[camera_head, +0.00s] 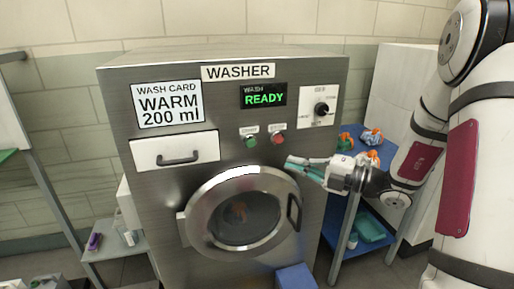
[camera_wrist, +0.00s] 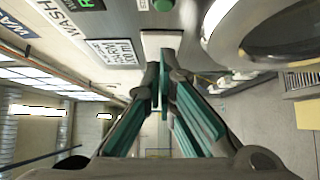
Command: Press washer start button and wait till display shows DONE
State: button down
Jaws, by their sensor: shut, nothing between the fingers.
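The steel washer (camera_head: 120,95) stands in the middle of the head view. Its display (camera_head: 264,95) reads "WASH" and, in green, "READY". Below the display sit a green button (camera_head: 250,142) and a red button (camera_head: 278,140), each under a small label too small to read. A green button (camera_wrist: 162,5) also shows at the top edge of the wrist view. My gripper (camera_head: 290,162) is shut and empty, in front of the washer, right of and below the buttons. In the wrist view its fingertips (camera_wrist: 162,82) meet, apart from the green button.
The round door (camera_head: 190,222) is closed, with orange material behind its glass. A dial (camera_head: 321,108) is at upper right, a drawer (camera_head: 175,150) at left. A blue shelf cart (camera_head: 338,240) with orange-and-green items stands at right. A blue box (camera_head: 295,278) is low in front.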

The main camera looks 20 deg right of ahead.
send_near(248, 141)
jog(key=w+a, duration=0.2)
jog(key=a, duration=0.3)
jog(key=shift+w+a+f, duration=0.15)
jog(key=shift+w+f, duration=0.05)
jog(key=shift+w, duration=0.45)
jog(key=shift+w, duration=0.1)
jog(key=shift+w, duration=0.7)
jog(key=shift+w+r, duration=0.15)
jog(key=shift+r, duration=0.05)
